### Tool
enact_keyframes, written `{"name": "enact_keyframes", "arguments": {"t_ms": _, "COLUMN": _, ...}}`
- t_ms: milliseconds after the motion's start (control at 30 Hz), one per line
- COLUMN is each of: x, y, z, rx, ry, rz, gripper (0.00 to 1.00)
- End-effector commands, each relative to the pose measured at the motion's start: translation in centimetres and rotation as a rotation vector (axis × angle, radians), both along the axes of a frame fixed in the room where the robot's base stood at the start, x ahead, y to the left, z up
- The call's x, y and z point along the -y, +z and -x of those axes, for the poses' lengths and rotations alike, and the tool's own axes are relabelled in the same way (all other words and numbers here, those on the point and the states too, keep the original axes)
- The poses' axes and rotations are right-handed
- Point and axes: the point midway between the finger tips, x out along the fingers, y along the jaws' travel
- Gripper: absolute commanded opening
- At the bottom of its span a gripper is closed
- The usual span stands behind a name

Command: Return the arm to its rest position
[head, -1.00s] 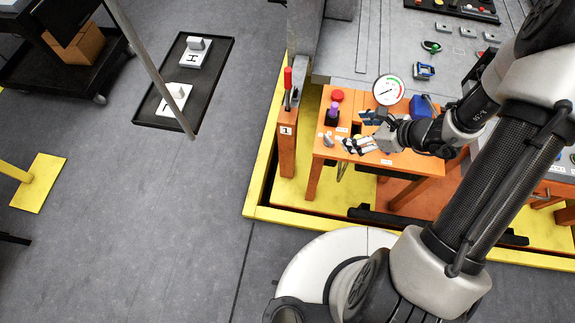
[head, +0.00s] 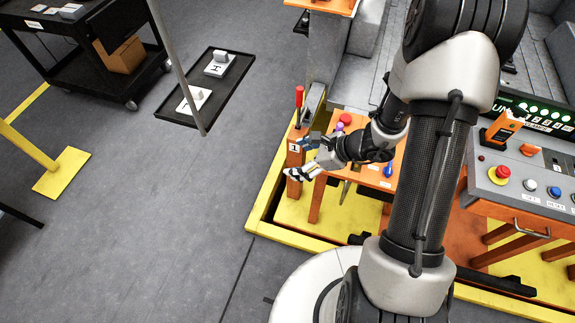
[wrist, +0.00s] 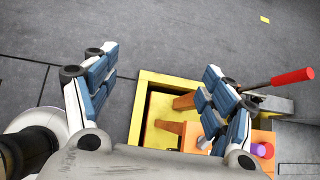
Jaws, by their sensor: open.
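My gripper (head: 300,158) is open and empty in the head view, at the left end of the small orange table (head: 330,193). In the wrist view my gripper (wrist: 158,85) shows its two blue and grey fingers spread wide, with floor and the yellow frame seen between them. My arm reaches up from the base and bends back down to the gripper. A red-handled lever (head: 299,97) on an orange post stands just behind the gripper; its red handle (wrist: 292,77) is to the right of the right finger in the wrist view.
A yellow frame (head: 262,192) surrounds the orange table. A purple knob (wrist: 262,150) is close to the right finger. A grey control panel (head: 505,195) with buttons stands at the right. Open floor lies left.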

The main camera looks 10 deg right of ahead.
Motion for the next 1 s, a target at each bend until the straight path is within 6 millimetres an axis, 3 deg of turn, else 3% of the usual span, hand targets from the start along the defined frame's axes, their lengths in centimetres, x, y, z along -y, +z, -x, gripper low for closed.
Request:
{"name": "enact_keyframes", "arguments": {"t_ms": 733, "x": -0.2, "y": 0.5, "z": 0.0, "rx": 0.010, "ry": 0.017, "rz": 0.005, "gripper": 0.76}}
{"name": "enact_keyframes", "arguments": {"t_ms": 867, "x": -1.5, "y": 3.6, "z": 0.2, "rx": 0.079, "ry": 0.140, "rz": 0.045, "gripper": 0.76}}
{"name": "enact_keyframes", "arguments": {"t_ms": 1000, "x": -4.2, "y": 9.4, "z": 1.9, "rx": 0.215, "ry": 0.403, "rz": 0.141, "gripper": 0.76}}
